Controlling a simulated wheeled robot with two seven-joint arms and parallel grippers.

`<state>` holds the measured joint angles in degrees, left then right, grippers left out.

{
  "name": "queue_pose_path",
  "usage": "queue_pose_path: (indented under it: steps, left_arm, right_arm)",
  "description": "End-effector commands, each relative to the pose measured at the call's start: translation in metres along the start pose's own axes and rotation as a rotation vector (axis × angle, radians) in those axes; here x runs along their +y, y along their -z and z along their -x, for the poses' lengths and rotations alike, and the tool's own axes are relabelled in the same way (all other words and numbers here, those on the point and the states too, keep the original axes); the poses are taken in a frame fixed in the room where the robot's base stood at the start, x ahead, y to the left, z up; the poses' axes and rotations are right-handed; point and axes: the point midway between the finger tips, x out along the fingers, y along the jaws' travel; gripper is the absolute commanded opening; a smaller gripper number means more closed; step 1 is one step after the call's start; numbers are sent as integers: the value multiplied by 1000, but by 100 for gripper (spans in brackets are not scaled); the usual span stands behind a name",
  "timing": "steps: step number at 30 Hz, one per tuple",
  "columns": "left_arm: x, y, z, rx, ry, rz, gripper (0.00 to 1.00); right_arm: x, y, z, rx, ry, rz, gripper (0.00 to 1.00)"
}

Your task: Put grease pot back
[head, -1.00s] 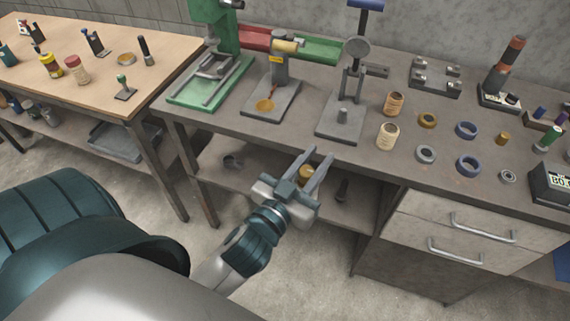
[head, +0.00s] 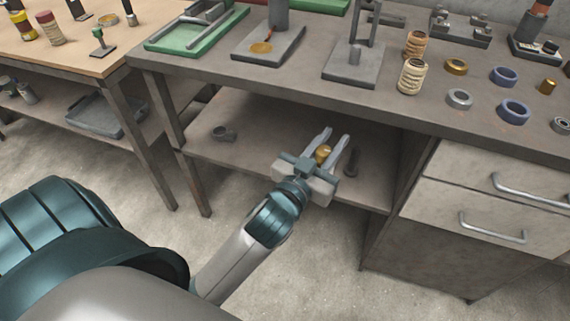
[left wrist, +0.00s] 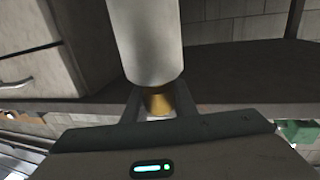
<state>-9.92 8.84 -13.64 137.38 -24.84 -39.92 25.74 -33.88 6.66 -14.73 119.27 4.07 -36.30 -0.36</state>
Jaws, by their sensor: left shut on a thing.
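My left gripper (head: 331,137) is shut on the grease pot, whose brass-coloured top (head: 323,154) shows between the two fingers in the head view. In the left wrist view the brass part (left wrist: 158,102) sits between the fingers, and a pale grey cylinder (left wrist: 147,40), apparently the pot's body, adjoins it. In the head view that body is hidden by the gripper. The gripper is at the front of the lower shelf (head: 255,150), below the bench top. I cannot tell whether the pot touches the shelf. My right gripper is not in view.
A dark upright tool (head: 352,163) stands on the shelf close to the right of the fingers. A grey fitting (head: 222,133) lies at the shelf's left. The drawer unit (head: 455,205) bounds the right side. The bench top (head: 300,87) overhangs the shelf.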

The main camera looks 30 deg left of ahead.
Motion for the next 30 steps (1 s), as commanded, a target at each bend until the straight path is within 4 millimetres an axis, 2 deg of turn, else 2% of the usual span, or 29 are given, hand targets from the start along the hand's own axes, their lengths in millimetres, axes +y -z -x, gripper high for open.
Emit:
queue_pose_path:
  steps: [1,4,6,12,18,21,24,30]
  left_arm:
    - [-2,-17,-7,4,4,-1,0]
    - [-8,-33,-27,6,20,-8,0]
    - [-16,-44,-49,9,42,-15,0]
    - [-52,-56,-120,11,123,-25,0]
    - [-91,-58,-186,8,200,-16,0]
    - [-105,-58,-208,4,226,-8,0]
    - [-113,-58,-221,2,241,-2,0]
    - [-117,-59,-227,-1,248,2,0]
  right_arm:
    - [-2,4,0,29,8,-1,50]
    - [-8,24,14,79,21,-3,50]
    - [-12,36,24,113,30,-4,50]
    - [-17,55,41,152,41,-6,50]
    - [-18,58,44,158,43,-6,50]
    - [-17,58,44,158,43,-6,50]
    - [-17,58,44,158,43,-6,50]
    - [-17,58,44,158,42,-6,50]
